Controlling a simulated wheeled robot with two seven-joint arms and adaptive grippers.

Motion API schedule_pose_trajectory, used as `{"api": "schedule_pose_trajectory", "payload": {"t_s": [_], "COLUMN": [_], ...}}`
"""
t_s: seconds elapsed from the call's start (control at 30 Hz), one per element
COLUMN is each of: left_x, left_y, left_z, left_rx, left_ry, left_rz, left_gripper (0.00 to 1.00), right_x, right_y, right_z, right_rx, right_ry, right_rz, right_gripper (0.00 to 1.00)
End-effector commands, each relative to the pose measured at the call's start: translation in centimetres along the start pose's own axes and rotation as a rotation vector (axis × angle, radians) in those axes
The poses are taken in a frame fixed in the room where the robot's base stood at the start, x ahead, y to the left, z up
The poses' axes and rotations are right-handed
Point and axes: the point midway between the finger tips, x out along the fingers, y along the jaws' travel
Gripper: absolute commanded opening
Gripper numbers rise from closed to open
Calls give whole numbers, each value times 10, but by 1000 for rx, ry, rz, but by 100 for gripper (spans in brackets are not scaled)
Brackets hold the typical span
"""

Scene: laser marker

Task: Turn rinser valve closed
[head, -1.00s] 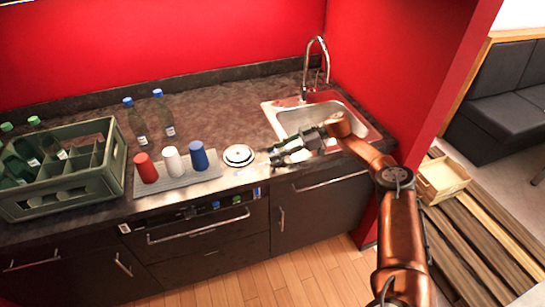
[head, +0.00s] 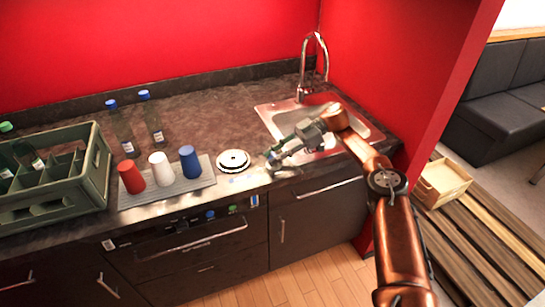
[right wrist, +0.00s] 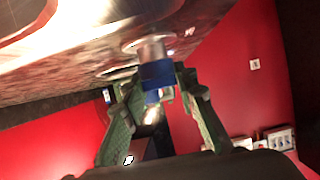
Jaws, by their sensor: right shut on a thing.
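The rinser (head: 233,160) is a round white and dark disc at the counter's front edge, left of the sink. A valve with a blue part (right wrist: 157,74) and a metal stem shows in the right wrist view. My right gripper (head: 274,160) is just right of the rinser at the counter edge. In the right wrist view its green fingers (right wrist: 157,80) are on both sides of the blue part, shut on it. In the head view the gripper hides the valve. How far the valve is turned cannot be told. My left gripper is not in view.
The sink (head: 264,108) with a curved tap (head: 326,62) lies behind my right gripper. Red (head: 131,177), white (head: 161,168) and blue (head: 190,161) cups stand on a grey mat (head: 140,200). A green crate (head: 98,165) is at left, with bottles behind.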

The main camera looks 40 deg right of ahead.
Motion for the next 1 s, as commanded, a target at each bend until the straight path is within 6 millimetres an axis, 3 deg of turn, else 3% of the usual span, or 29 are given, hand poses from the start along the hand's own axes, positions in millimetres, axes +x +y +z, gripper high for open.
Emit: {"api": "schedule_pose_trajectory", "payload": {"t_s": [0.47,0.5,0.77,1.0], "left_x": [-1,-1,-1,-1], "left_y": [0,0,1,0], "left_z": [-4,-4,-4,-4], "left_rx": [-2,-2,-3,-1], "left_ry": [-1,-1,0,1], "left_rz": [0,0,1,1], "left_gripper": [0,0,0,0], "right_x": [2,2,0,0], "right_y": [0,0,0,0], "right_z": [1,1,1,0], "right_rx": [-2,-2,-2,-2], "right_ry": [-1,-1,0,0], "right_rz": [-7,-7,-4,-4], "right_gripper": [2,28,45,45]}}
